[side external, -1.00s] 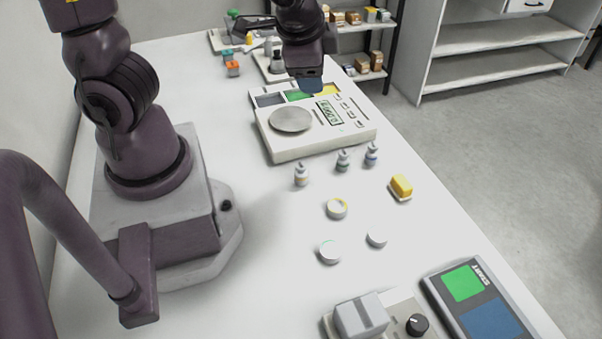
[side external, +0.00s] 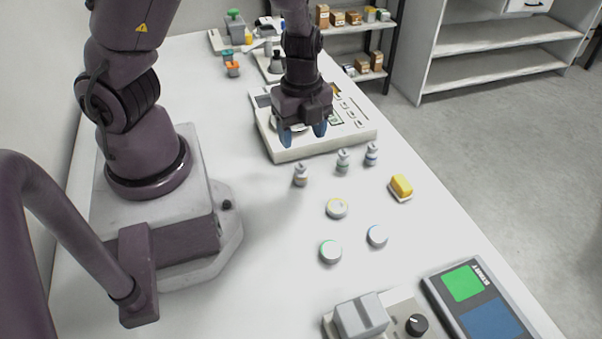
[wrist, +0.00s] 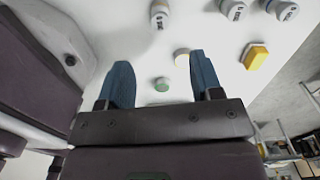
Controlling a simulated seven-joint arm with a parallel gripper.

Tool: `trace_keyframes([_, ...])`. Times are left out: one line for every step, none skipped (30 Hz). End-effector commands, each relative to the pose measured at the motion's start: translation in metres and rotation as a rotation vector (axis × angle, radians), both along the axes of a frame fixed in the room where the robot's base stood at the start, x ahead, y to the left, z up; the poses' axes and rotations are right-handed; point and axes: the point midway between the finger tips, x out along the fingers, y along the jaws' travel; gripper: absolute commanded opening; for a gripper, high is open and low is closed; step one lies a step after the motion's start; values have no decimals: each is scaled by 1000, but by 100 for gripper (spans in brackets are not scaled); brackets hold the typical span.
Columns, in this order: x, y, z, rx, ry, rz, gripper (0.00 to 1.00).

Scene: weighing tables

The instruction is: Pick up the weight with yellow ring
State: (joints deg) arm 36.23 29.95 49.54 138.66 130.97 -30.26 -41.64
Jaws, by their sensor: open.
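The weight with the yellow ring (side external: 300,175) stands upright on the white table, leftmost of three small bottle-shaped weights; its ring is faint. It appears to be the weight at the top in the wrist view (wrist: 158,17). The weight with a greenish band (side external: 343,160) and the one with a bluish band (side external: 371,154) stand to its right. My gripper (side external: 303,133) is open and empty, fingers pointing down, above the front of the scale, behind and above the yellow-ring weight and apart from it. Its blue fingers frame the wrist view (wrist: 160,64).
The scale (side external: 290,156) is partly hidden by my gripper. Nearer lie round discs marked yellow (side external: 337,208), green (side external: 330,252) and blue (side external: 377,236). A yellow block (side external: 401,187) sits to the right. A control panel (side external: 487,300) stands at the front right.

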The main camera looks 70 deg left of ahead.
Motion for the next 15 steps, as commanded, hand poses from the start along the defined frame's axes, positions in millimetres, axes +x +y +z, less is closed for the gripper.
trace_keyframes([-2, 2, -9, 1, 6, 7, 60])
trace_keyframes([-2, 2, -13, 0, 6, 7, 60])
trace_keyframes([-1, 2, -20, 1, 5, 6, 60])
trace_keyframes([-1, 2, -24, 1, 4, 5, 60])
trace_keyframes([-1, 2, -29, 1, 4, 5, 60])
trace_keyframes([-2, 2, -35, 1, 5, 6, 60])
trace_keyframes([-2, 2, -39, 0, 5, 6, 60])
trace_keyframes([-1, 2, -43, 0, 4, 5, 60])
trace_keyframes([-1, 2, -48, 1, 2, 4, 60])
trace_keyframes([-1, 2, -51, 1, 1, 3, 60])
trace_keyframes([-1, 1, -54, 0, 1, 3, 60])
trace_keyframes([0, 2, -57, 1, 0, 2, 60])
trace_keyframes([0, 1, -58, 1, 0, 3, 60])
trace_keyframes([0, 1, -59, 0, 0, 0, 60])
trace_keyframes([0, 1, -61, 0, -1, 0, 60])
